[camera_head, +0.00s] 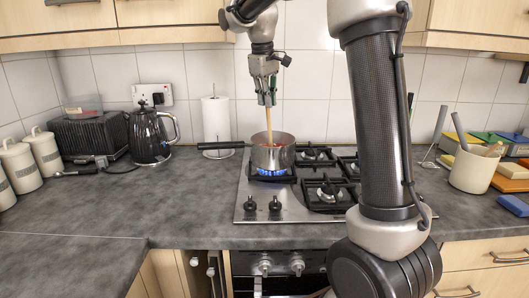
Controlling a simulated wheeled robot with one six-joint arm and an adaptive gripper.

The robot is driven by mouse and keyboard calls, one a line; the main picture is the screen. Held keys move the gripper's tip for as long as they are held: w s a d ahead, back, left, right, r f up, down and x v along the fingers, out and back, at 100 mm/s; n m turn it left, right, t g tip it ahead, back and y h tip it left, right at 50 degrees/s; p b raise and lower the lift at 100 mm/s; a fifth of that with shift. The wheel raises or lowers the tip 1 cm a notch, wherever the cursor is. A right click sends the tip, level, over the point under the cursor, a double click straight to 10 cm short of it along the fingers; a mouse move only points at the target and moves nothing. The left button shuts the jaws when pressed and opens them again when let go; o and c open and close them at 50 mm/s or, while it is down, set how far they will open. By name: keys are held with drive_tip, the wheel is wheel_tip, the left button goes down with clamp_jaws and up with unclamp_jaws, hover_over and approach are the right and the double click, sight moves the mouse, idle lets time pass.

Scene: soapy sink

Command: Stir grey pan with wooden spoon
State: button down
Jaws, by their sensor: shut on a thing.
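My gripper (267,98) is above the pan, pointing down, shut on the upper end of the wooden spoon (269,122). The spoon is nearly upright, and its lower end goes down into the pan. The spoon's bowl is hidden by the pan wall.
The steel hob (312,209) has other burners free of pans. A paper towel roll (216,120) and a black kettle (150,135) stand to the left. A cream utensil pot (474,170) stands at the right. Wall cupboards (170,15) hang above. The left worktop front is clear.

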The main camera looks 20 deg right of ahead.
drive_tip(key=shift+r, duration=0.1)
drive_tip(key=shift+w+d+r+v, duration=0.1)
drive_tip(key=shift+w+d+v, duration=0.15)
drive_tip(key=shift+v, duration=1.35)
drive_tip(key=shift+w+d+r+v, duration=0.1)
drive_tip(key=shift+w+d+v, duration=0.15)
drive_tip(key=shift+v, duration=1.3)
drive_tip(key=shift+w+d+v, duration=0.15)
drive_tip(key=shift+d+v, duration=0.1)
drive_tip(key=shift+v, duration=1.35)
drive_tip(key=v, duration=0.4)
drive_tip(key=shift+w+d, duration=0.3)
drive_tip(key=shift+d, duration=0.05)
drive_tip(key=s+a+r, duration=0.1)
drive_tip(key=s+a, duration=0.2)
drive_tip(key=s, duration=0.5)
drive_tip(key=s+a+r, duration=0.1)
drive_tip(key=s+a, duration=0.3)
drive_tip(key=s, duration=0.4)
drive_tip(key=shift+s, duration=0.35)
